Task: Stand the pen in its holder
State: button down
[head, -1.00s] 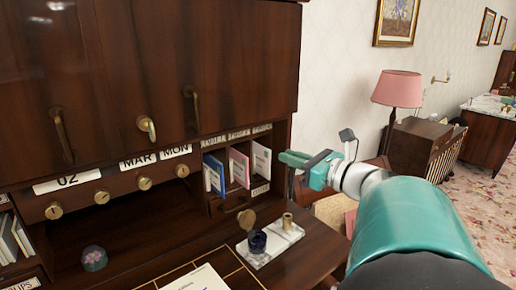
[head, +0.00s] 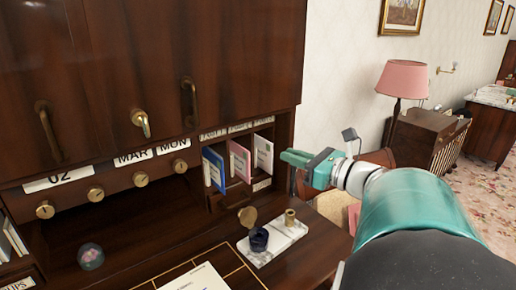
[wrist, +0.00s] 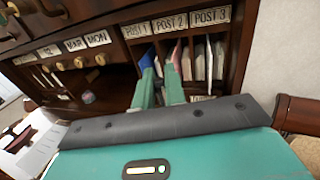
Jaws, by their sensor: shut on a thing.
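The holder looks to be the short brass tube (head: 290,217) on a white marble stand (head: 272,243) on the desk; its opening faces up. A dark inkwell (head: 258,239) sits on the same stand. My gripper (head: 291,158) is level, above and behind the stand, in front of the right edge of the letter slots. In the wrist view its two green fingers (wrist: 160,90) point toward the slots, with a narrow gap between them. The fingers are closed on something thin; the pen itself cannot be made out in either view.
Letter slots hold a blue card (head: 215,168), a pink card (head: 239,161) and pale cards. A round brass piece (head: 247,216) stands behind the inkwell. A glass paperweight (head: 90,256) and paper lie left. Cabinet doors overhang above; a pink lamp (head: 402,79) stands right.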

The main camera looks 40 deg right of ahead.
aim_at(292, 197)
jog(key=shift+s+f, duration=0.1)
jog(key=shift+f, duration=1.85)
jog(key=shift+f, duration=2.55)
jog(key=c, duration=1.4)
grip_release()
jog(key=shift+o, duration=0.2)
jog(key=v, duration=1.3)
jog(key=shift+s+d, duration=0.2)
jog(key=shift+s, duration=0.1)
